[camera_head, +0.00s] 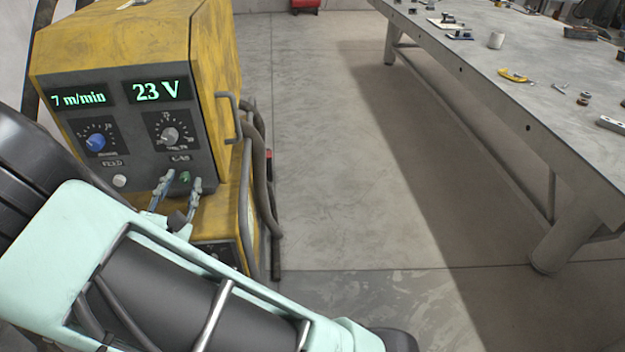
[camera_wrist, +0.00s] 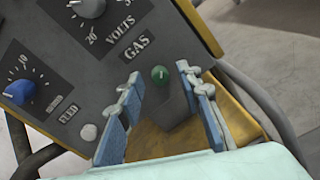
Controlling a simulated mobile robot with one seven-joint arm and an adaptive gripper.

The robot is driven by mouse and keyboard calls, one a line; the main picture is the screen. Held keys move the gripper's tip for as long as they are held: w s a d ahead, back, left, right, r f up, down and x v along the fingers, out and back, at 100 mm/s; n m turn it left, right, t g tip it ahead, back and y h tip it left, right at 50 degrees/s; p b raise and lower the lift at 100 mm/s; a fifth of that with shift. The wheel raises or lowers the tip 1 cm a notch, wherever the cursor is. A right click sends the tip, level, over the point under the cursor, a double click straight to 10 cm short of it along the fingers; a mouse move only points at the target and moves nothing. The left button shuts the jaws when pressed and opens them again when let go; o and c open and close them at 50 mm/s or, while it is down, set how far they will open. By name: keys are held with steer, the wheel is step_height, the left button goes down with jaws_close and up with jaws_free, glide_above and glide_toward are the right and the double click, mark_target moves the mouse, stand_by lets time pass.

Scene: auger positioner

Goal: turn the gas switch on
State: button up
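The gas switch is a small round green knob with a pale mark (camera_wrist: 160,74), below the GAS label on the dark front panel of a yellow machine. It also shows in the head view (camera_head: 185,177). My gripper (camera_wrist: 160,80) is open, its two blue-padded fingers spread to either side of the knob in the wrist view. In the head view my gripper (camera_head: 178,188) is in front of the lower panel. I cannot tell whether the fingertips are level with the knob in depth; no contact with it shows.
A white button (camera_wrist: 88,132) sits left of the fingers under FEED. A blue dial (camera_head: 95,141) and grey volts dial (camera_head: 170,136) are above; displays read 7 m/min and 23 V. A handle (camera_head: 229,115) and hoses are at the right side. A metal workbench (camera_head: 480,70) stands right.

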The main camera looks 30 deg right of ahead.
steer(key=shift+r+n+p, duration=0.2)
steer(key=shift+n+p, duration=0.6)
steer(key=shift+n, duration=0.4)
steer(key=n+p, duration=0.1)
steer(key=n, duration=0.2)
steer(key=shift+f+n, duration=0.15)
steer(key=shift+n, duration=0.15)
steer(key=shift+s+a+n, duration=0.15)
steer(key=shift+n, duration=0.35)
steer(key=v, duration=1)
steer(key=s+d+r+m+g+h+p, duration=0.2)
steer(key=d+m+g+h, duration=0.15)
steer(key=d+m, duration=0.35)
steer(key=s+d+r+m+g+h+p, duration=0.2)
steer(key=d+r+m+g, duration=0.15)
steer(key=d, duration=0.45)
steer(key=s+d+m+g+y+p, duration=0.3)
steer(key=s+d+m+g, duration=0.6)
steer(key=m, duration=0.3)
steer(key=shift+s+d+r+y, duration=0.15)
steer(key=shift+s+r+y, duration=0.15)
steer(key=shift+r+y, duration=0.2)
